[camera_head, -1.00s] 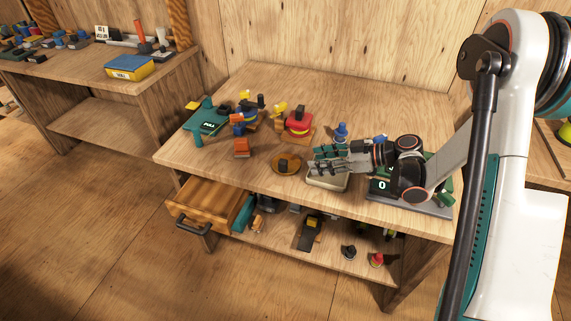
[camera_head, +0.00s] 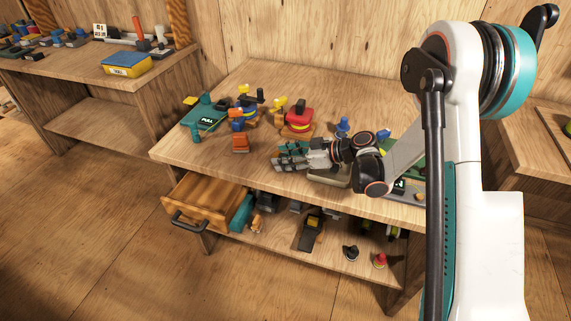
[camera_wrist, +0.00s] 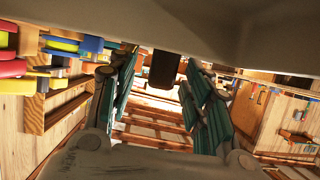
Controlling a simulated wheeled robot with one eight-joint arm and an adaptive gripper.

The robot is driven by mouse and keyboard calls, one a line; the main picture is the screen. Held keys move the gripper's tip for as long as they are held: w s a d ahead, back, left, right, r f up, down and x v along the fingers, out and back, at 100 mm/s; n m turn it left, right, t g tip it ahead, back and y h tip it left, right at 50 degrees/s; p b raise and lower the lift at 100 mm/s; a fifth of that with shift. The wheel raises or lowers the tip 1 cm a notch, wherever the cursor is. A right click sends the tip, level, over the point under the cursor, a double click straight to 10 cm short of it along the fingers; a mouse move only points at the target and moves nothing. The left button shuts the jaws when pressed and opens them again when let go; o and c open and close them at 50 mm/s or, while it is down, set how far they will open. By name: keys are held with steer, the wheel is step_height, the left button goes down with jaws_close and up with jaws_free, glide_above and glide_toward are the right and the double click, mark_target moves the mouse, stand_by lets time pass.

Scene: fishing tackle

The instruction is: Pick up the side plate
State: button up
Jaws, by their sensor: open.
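My gripper (camera_head: 280,155) is open and reaches left over the front part of the workbench, with its fingers pointing left. In the head view it covers the spot where a round brown dish, likely the side plate, stood, so I cannot make out the plate now. In the wrist view my gripper's two teal-padded fingers (camera_wrist: 162,100) are spread apart. I see nothing clearly held between them, and no plate can be told there. I cannot tell whether the fingers touch the plate.
A cream tray (camera_head: 330,181) lies under my gripper. An orange block (camera_head: 240,144), a red and yellow reel (camera_head: 298,119) and a teal stand (camera_head: 203,117) are to the left and behind. A blue piece (camera_head: 342,127) stands behind my wrist. An open drawer (camera_head: 205,200) juts out below.

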steer(key=shift+w+a+f, duration=0.1)
steer(key=shift+a+f, duration=0.05)
steer(key=shift+a, duration=0.25)
jaws_close()
